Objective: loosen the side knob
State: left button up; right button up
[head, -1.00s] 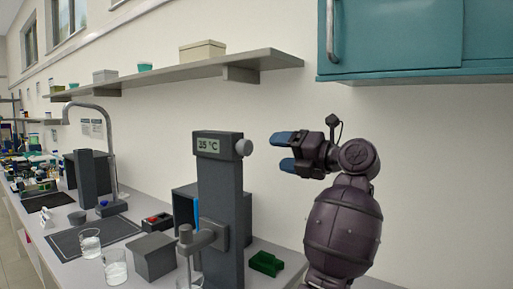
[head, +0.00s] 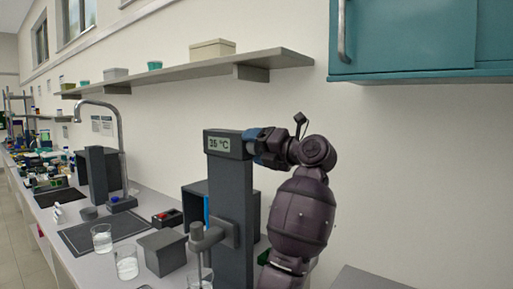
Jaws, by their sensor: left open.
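The rig is a tall dark grey column (head: 231,222) with a display head (head: 217,145) reading 35 °C. The side knob on the right side of that head is hidden now behind my left gripper's blue fingers. My left gripper (head: 254,140) is open, with its fingertips at the head's right side, where the knob is. I cannot tell whether the fingers touch the knob. My right gripper is not in view.
A grey clamp arm (head: 209,237) sticks out from the column above a beaker (head: 200,279). A grey block (head: 163,252) and glass beakers (head: 102,238) stand to the left. A wall shelf (head: 190,72) and a teal cabinet (head: 410,38) are above.

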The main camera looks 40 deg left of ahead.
pick_arm(q)
jog(key=c, duration=0.9)
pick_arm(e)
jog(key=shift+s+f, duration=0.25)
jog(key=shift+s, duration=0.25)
